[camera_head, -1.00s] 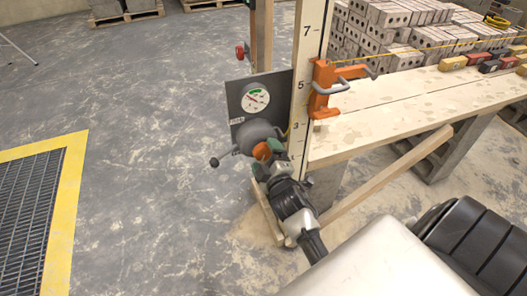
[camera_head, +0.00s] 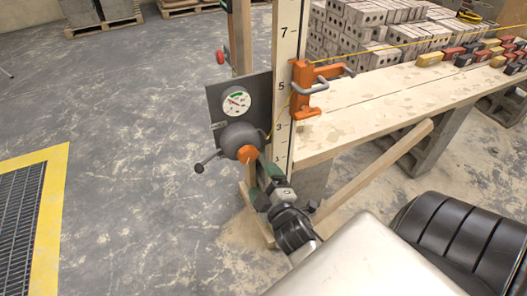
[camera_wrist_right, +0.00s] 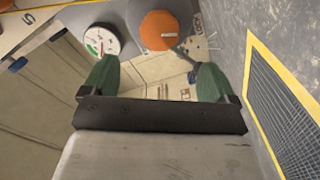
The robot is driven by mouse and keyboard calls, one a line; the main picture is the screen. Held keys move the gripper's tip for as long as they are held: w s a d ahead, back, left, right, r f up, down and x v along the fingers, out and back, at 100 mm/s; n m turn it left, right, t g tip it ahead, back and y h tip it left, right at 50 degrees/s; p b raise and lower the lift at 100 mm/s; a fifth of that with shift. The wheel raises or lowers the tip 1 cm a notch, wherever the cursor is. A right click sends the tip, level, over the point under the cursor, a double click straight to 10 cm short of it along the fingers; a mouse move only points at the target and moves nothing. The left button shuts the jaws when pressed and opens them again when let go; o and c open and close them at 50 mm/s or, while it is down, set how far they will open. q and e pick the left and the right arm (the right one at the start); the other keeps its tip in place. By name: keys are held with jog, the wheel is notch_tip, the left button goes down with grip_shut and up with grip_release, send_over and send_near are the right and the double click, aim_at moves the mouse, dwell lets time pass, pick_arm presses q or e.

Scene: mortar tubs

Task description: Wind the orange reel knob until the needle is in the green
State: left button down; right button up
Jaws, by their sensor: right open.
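The orange reel knob (camera_head: 247,154) sits on the front of a grey reel below the round white gauge (camera_head: 236,102). My left gripper is not in view.
A dark crank handle (camera_head: 199,168) sticks out left of the reel. The numbered white post (camera_head: 283,95) stands right of the gauge, with an orange clamp (camera_head: 302,90) and a plank bench (camera_head: 390,110). A yellow-edged floor grate (camera_head: 30,205) lies left.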

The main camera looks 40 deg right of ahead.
aim_at(249, 157)
dwell(0.4)
jog(key=w+d+m+p, duration=0.1)
jog(key=w+m+p, duration=0.2)
jog(key=m, duration=0.1)
jog(key=w+m+p, duration=0.3)
jog(key=w+m, duration=0.1)
jog(key=m, duration=0.1)
jog(key=w+d+m+p, duration=0.1)
jog(key=w+m+p, duration=0.2)
jog(key=m, duration=0.2)
jog(key=shift+w+d, duration=0.25)
jog(key=shift+d, duration=0.05)
jog(key=shift+r, duration=0.1)
jog(key=c, duration=0.9)
